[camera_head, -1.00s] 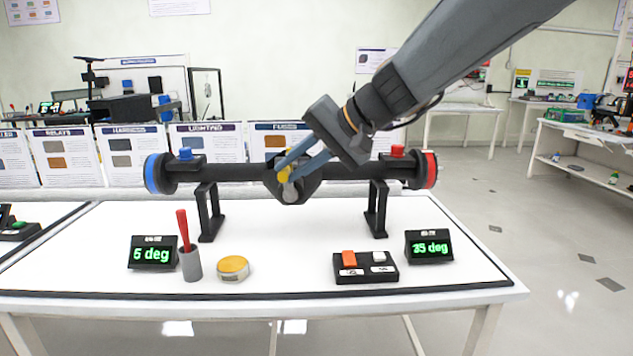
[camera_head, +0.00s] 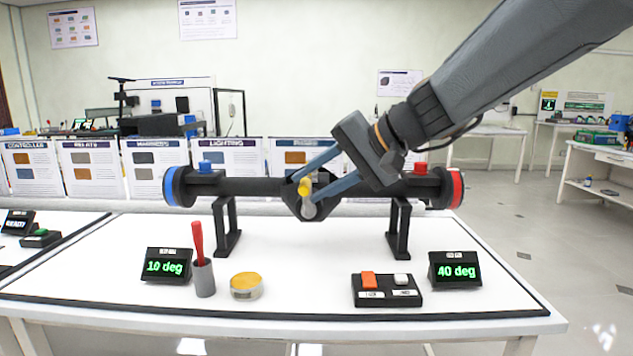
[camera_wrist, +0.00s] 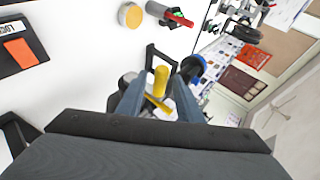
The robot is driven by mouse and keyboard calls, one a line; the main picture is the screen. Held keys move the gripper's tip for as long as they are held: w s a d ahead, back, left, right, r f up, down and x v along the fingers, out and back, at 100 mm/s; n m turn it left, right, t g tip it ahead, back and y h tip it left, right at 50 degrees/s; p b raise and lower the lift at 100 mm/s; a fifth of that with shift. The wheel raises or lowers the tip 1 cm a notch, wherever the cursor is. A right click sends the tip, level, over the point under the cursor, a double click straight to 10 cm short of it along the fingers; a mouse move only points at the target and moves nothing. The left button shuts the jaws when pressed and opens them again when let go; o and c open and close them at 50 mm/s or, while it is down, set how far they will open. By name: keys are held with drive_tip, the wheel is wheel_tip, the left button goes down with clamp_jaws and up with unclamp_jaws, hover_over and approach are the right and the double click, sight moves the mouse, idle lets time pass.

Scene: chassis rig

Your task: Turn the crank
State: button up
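The crank is at the middle of a dark horizontal axle assembly, with a yellow handle (camera_head: 305,187) and a grey rounded arm (camera_head: 309,208) on a black hub. The yellow handle also shows in the wrist view (camera_wrist: 161,80). My gripper (camera_head: 308,187) reaches in from the upper right, its two blue fingers apart, one on each side of the handle. In the wrist view small gaps seem to show between the handle and both fingers (camera_wrist: 160,90). The left display (camera_head: 167,267) reads 10 deg and the right display (camera_head: 456,271) reads 40 deg.
The axle ends in a blue disc (camera_head: 171,187) and a red disc (camera_head: 457,188), held on two black stands. On the white table (camera_head: 300,255) are a red-handled tool in a grey cup (camera_head: 204,278), a yellow-topped round tin (camera_head: 246,286) and a two-button box (camera_head: 386,297).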

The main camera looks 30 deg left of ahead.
drive_tip(key=shift+w+r, duration=0.1)
drive_tip(key=shift+w+d+r, duration=0.1)
drive_tip(key=shift+d+r, duration=0.2)
drive_tip(key=shift+d, duration=0.1)
drive_tip(key=v, duration=0.6)
drive_tip(key=shift+d+r, duration=0.2)
drive_tip(key=shift+d, duration=0.2)
drive_tip(key=s+d+f+m+h, duration=0.1)
drive_tip(key=s+d+f+h, duration=0.2)
drive_tip(key=s+d+f, duration=0.7)
drive_tip(key=d+f+t+h, duration=0.1)
drive_tip(key=d+f+h, duration=0.45)
drive_tip(key=d, duration=1.05)
drive_tip(key=s+d+f+m+h, duration=0.15)
drive_tip(key=s+d+f, duration=0.35)
drive_tip(key=d+f, duration=0.6)
drive_tip(key=d+r+m+h+p, duration=0.1)
drive_tip(key=d+r+m+p, duration=0.1)
drive_tip(key=d+r+p, duration=0.7)
drive_tip(key=d+p, duration=0.1)
drive_tip(key=p, duration=0.5)
drive_tip(key=shift+r+p, duration=0.2)
drive_tip(key=shift+p, duration=0.15)
drive_tip(key=shift+w, duration=0.2)
drive_tip(key=shift+c, duration=0.6)
